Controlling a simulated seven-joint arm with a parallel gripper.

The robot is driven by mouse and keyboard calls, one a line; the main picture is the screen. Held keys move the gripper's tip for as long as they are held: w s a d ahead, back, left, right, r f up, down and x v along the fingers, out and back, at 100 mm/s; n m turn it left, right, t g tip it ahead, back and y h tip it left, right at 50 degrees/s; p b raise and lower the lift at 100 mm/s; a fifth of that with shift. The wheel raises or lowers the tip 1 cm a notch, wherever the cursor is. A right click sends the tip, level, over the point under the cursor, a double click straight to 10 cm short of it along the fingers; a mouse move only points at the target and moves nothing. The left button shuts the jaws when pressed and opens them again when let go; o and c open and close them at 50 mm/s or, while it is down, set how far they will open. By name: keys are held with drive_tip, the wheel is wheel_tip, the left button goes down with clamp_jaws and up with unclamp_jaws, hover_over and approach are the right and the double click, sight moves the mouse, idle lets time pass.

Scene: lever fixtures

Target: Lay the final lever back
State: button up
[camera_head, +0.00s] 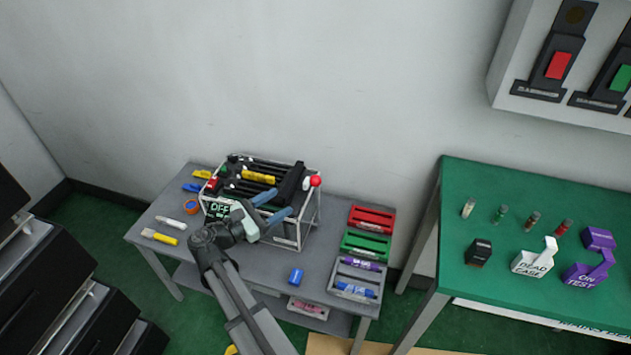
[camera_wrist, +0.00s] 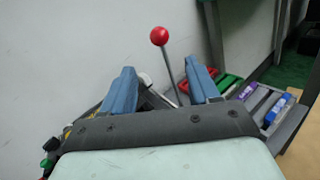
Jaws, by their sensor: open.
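A lever with a red ball knob (camera_head: 315,181) stands at the right end of a grey frame fixture (camera_head: 300,232) on the grey table. In the wrist view its red knob (camera_wrist: 158,36) and thin grey rod stand upright or slightly tilted, seen between my two blue fingers. My gripper (camera_head: 282,201) is open and empty, in front of and left of the red knob. In the wrist view my gripper (camera_wrist: 163,70) shows its fingers well apart; I cannot tell how far beyond them the rod is.
Red (camera_head: 372,218), green (camera_head: 365,244) and grey (camera_head: 345,276) trays lie right of the fixture. Markers, orange tape (camera_head: 190,207) and a blue cylinder (camera_head: 296,276) lie on the table. A green table (camera_head: 450,220) with labelled blocks stands right. A wall is behind.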

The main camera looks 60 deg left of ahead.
sight(315, 179)
drive_tip(key=w+a, duration=0.1)
drive_tip(key=w, duration=0.3)
drive_tip(key=w+a, duration=0.1)
drive_tip(key=w, duration=0.8)
drive_tip(key=shift+w+a, duration=0.15)
drive_tip(key=shift+a, duration=0.25)
drive_tip(key=shift+c, duration=0.2)
clamp_jaws()
